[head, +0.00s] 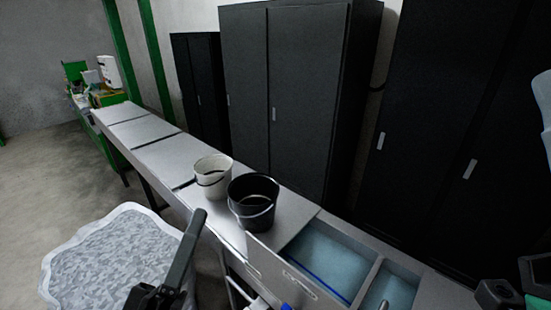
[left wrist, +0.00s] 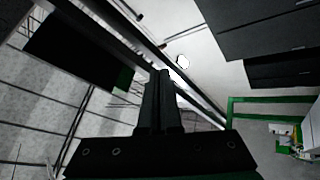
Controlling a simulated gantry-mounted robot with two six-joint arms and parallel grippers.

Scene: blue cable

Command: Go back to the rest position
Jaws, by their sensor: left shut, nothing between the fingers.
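My left gripper (head: 198,216) points up and away in the head view, left of the bench, with its dark fingers together and nothing between them. In the left wrist view its closed fingers (left wrist: 159,76) point up at the ceiling and walls. I cannot make out my right gripper in the head view.
A white bucket (head: 213,165) and a black bucket (head: 250,210) stand on the long grey bench (head: 172,158). A large bag of grey material (head: 115,258) stands left of it. Dark cabinets (head: 290,100) line the wall behind. Open floor (head: 45,170) lies far left.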

